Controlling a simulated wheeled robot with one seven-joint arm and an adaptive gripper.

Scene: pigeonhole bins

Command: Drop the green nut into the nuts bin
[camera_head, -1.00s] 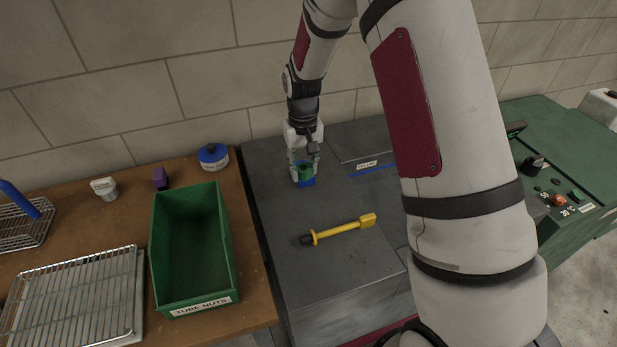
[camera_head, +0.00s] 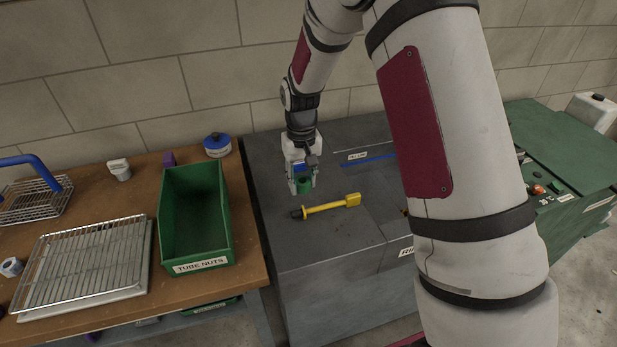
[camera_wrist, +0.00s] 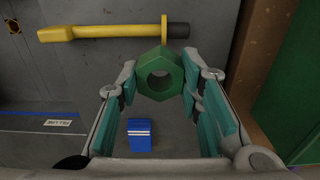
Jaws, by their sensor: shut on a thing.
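The green hexagonal nut (camera_head: 304,186) is held between the fingertips of my gripper (camera_head: 303,184), above the grey bench top. In the wrist view the nut (camera_wrist: 160,74) shows its round hole, and both teal-padded fingers of my gripper (camera_wrist: 160,80) close on its sides. The green nuts bin (camera_head: 201,262), labelled "TUBE NUTS", stands on the wooden table to the left of my gripper. It is open at the top and looks empty inside.
A blue block (camera_wrist: 139,136) sits on the grey bench (camera_head: 300,255). A yellow tool (camera_head: 330,205) lies close to my gripper. Left of the bin are a wire rack (camera_head: 85,262) and a wire basket (camera_head: 35,198). A blue-lidded jar (camera_head: 217,145) stands behind the bin.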

